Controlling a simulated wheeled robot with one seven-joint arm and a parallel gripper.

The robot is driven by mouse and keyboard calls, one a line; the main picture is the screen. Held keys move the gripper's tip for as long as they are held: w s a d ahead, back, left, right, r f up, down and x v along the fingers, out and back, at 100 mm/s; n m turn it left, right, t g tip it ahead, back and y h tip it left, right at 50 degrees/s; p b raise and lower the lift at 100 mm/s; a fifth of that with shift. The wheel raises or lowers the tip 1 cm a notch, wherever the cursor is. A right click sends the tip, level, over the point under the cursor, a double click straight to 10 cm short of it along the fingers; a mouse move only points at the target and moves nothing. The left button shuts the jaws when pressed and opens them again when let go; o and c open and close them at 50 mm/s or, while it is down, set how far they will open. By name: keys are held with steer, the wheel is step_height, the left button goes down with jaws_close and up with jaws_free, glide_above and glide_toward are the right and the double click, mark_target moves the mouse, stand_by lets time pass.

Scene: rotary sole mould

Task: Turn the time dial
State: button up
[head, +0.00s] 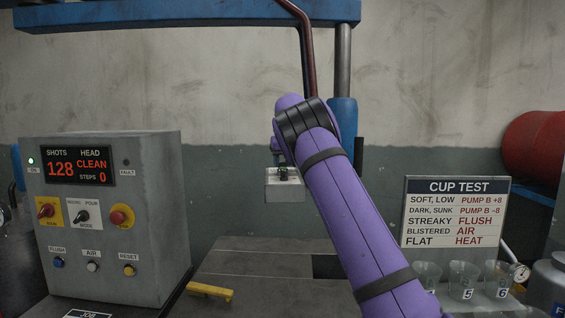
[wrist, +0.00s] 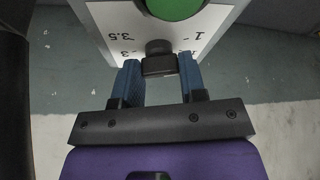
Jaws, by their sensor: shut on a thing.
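The time dial (wrist: 158,65) is a small black knob on a pale panel (wrist: 107,18) in the wrist view, where the numbers appear upside down; 3.5, 3 and 1 can be read. My gripper (wrist: 160,76) has its blue fingers on either side of the knob, shut on it. The pointer's exact setting cannot be read. In the head view, a small pale box (head: 285,190) with a dark knob on it hangs just left of my purple arm, and my gripper there is mostly hidden by the arm.
A green button (wrist: 173,6) sits close beyond the dial. A grey control box (head: 115,225) with a red display reading SHOTS 128 and several switches stands at the left. A yellow handle (head: 210,291) lies low in front. A CUP TEST sign (head: 455,214) stands at the right.

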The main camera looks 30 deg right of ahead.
steer(key=m, duration=0.2)
steer(key=m+h, duration=0.1)
steer(key=m, duration=0.1)
steer(key=shift+w+a+h, duration=0.1)
steer(key=shift+a+h, duration=0.1)
steer(key=shift+h, duration=0.1)
steer(key=m+g, duration=0.1)
steer(key=m, duration=0.1)
steer(key=m+h, duration=0.1)
steer(key=m, duration=0.1)
steer(key=shift+w+m+g, duration=0.1)
steer(key=shift+m+g, duration=0.3)
steer(key=m, duration=0.2)
steer(key=m+g+h, duration=0.1)
steer(key=m, duration=0.1)
steer(key=shift+w+a+m+g, duration=0.1)
steer(key=shift+w+m+g, duration=0.05)
steer(key=shift+m+g, duration=0.75)
steer(key=shift+m, duration=1.3)
steer(key=o, duration=0.9)
steer(key=shift+r, duration=0.1)
